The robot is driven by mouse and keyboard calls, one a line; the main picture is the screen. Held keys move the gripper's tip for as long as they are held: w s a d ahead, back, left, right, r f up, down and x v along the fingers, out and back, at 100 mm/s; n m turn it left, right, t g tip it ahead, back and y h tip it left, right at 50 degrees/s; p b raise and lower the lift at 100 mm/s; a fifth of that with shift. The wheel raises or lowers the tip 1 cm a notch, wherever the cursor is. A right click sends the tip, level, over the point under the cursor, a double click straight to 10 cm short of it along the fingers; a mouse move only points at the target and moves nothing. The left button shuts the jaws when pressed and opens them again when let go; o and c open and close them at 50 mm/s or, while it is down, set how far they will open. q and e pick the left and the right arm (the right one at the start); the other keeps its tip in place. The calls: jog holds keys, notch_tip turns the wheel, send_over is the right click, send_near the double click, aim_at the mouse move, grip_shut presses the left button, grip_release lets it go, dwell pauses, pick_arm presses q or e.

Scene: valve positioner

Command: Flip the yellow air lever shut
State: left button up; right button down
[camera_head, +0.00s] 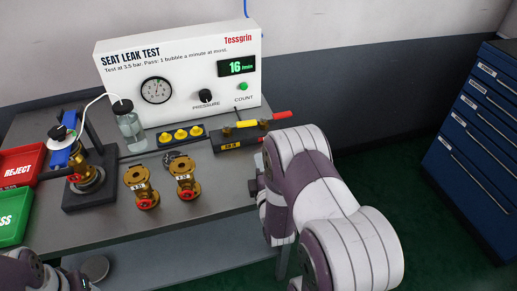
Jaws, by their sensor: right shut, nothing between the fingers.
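The yellow air lever (246,123) lies along the top of a dark block (236,143) at the bench's back right, roughly level and pointing right from a brass fitting. A lever with a red grip (281,115) extends right from a second brass fitting on the same block. My right gripper (256,191) is shut and empty at the bench's right edge, below and in front of the block, apart from the yellow lever. It is partly hidden by my own wrist. My left arm shows only at the bottom left corner; its gripper is out of view.
The white seat leak test panel (190,62) stands behind. Two brass valves (147,197) with red parts stand mid-bench. A bottle (130,128), a clamp stand (88,190), red (18,164) and green (14,213) bins fill the left. A blue drawer cabinet (470,150) stands right.

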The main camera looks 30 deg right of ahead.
aim_at(250, 125)
jog(key=x, duration=1.2)
jog(key=shift+w+r, duration=0.15)
jog(key=shift+w, duration=0.2)
jog(key=shift+w+d+b, duration=0.4)
jog(key=shift+w+b, duration=0.1)
jog(key=shift+b, duration=0.4)
jog(key=shift+s+r, duration=0.1)
jog(key=shift+r, duration=0.25)
